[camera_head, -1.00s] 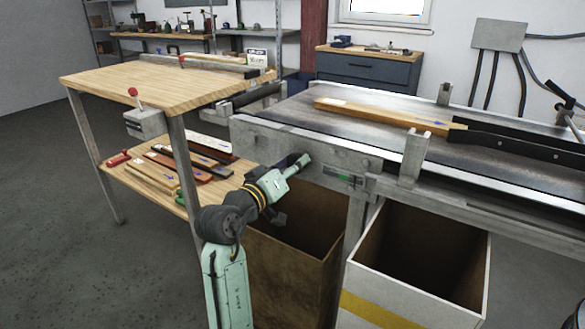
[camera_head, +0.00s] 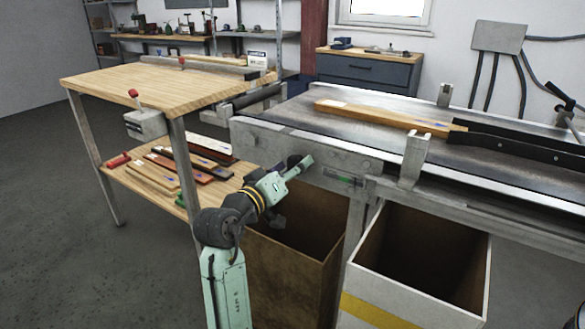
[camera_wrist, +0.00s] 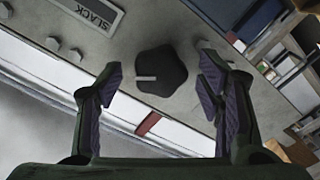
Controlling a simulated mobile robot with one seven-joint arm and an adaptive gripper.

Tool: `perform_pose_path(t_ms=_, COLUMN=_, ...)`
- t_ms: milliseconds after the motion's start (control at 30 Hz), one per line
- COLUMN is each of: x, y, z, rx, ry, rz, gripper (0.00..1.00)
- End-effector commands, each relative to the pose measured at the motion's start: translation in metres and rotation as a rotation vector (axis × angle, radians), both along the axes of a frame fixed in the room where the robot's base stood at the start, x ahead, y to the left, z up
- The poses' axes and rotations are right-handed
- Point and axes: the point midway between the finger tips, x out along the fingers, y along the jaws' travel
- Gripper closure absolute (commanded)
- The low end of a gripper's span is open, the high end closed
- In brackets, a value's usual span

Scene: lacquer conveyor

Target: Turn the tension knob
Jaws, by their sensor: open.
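The tension knob (camera_wrist: 161,71) is dark, lobed, with a pale mark on its face; it sits on the grey conveyor side plate (camera_wrist: 120,52). In the wrist view it lies between and just beyond the two fingers of my open gripper (camera_wrist: 158,88), with a gap on each side. A label reading SLACK (camera_wrist: 92,12) is on the plate up and left of the knob. In the head view my gripper (camera_head: 296,171) is at the near left end of the conveyor (camera_head: 262,139), and it largely covers the knob there.
A brown open bin (camera_head: 318,250) and a white bin with a yellow stripe (camera_head: 408,292) stand under the conveyor. A wooden table (camera_head: 150,84) with a lever box (camera_head: 146,124) is at left. Several strips lie on its lower shelf. A wooden board (camera_head: 375,113) lies on the belt.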

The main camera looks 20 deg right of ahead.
Motion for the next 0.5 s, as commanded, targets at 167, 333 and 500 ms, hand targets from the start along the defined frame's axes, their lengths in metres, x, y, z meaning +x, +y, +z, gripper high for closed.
perform_pose_path(t_ms=167, x=-0.016, y=0.023, z=0.000, rx=-0.001, ry=0.000, rz=0.004, gripper=0.39)
perform_pose_path(t_ms=333, x=-0.039, y=0.053, z=0.000, rx=0.000, ry=0.000, rz=0.005, gripper=0.39)
perform_pose_path(t_ms=500, x=-0.059, y=0.077, z=0.000, rx=-0.001, ry=0.000, rz=0.004, gripper=0.39)
